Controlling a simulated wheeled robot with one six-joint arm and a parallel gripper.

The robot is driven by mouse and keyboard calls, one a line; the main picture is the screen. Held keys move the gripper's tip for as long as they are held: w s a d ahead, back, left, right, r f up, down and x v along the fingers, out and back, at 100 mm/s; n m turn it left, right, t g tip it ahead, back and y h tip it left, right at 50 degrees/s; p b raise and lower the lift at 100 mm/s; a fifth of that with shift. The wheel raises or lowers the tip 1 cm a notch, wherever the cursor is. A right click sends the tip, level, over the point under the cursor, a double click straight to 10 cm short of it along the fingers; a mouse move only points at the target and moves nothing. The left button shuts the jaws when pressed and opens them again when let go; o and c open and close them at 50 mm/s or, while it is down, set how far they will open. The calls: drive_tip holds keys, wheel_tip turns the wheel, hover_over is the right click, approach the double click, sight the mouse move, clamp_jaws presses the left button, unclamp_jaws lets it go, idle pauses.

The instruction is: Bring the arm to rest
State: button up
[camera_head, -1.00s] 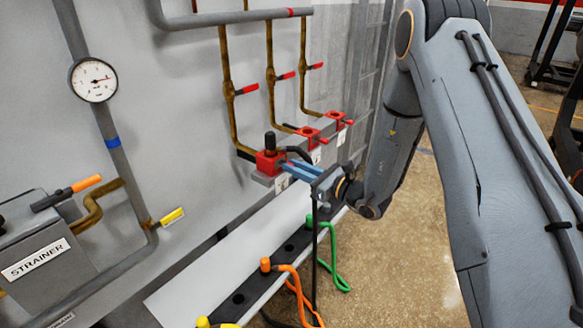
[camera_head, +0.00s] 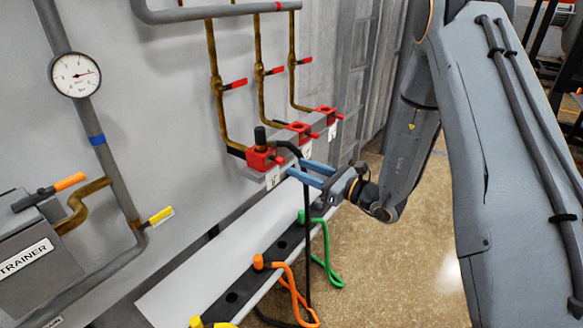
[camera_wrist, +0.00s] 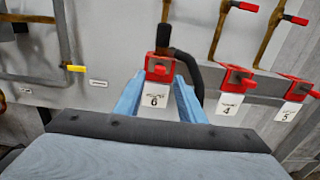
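My gripper (camera_head: 300,169) has two blue fingers standing apart, with nothing between them. In the wrist view the fingers (camera_wrist: 157,90) point toward the leftmost red socket block (camera_wrist: 158,68), which bears a label with a 6. In the head view this block (camera_head: 262,158) is just beyond the fingertips, with a small gap. A black plug (camera_head: 260,137) stands upright in it, and its black cable (camera_head: 307,225) loops over behind the fingers and hangs down. My arm reaches in from the right.
Two more red blocks, (camera_head: 300,131) and (camera_head: 327,113), sit to the right, labelled 4 and 5 in the wrist view. Below, a rack (camera_head: 235,296) holds green (camera_head: 323,250), orange (camera_head: 295,290) and yellow plugs. Pipes and a gauge (camera_head: 75,75) are at left. Open floor lies right of the rack.

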drive_tip(key=shift+v, duration=1.05)
drive_tip(key=s+a+r+n+g, duration=0.1)
drive_tip(key=s+a+n+g, duration=0.25)
drive_tip(key=s, duration=0.25)
drive_tip(key=s+a+n+g, duration=0.2)
drive_tip(key=s+n+g, duration=0.2)
drive_tip(key=s+g, duration=0.15)
drive_tip(key=s+d+f+n+g+h, duration=0.15)
drive_tip(key=s+n+g+h, duration=0.35)
drive_tip(key=s, duration=0.6)
drive_tip(key=s+d+r+n+t+h, duration=0.1)
drive_tip(key=s+d+n+h, duration=0.1)
drive_tip(key=d+n+h, duration=0.2)
drive_tip(key=s+d+r+n+t+h, duration=0.1)
drive_tip(key=s+d+n+t+h, duration=0.1)
drive_tip(key=d+n+h, duration=0.3)
drive_tip(key=d+n, duration=0.4)
drive_tip(key=d, duration=0.2)
drive_tip(key=shift+d+t, duration=0.3)
drive_tip(key=shift+d, duration=0.05)
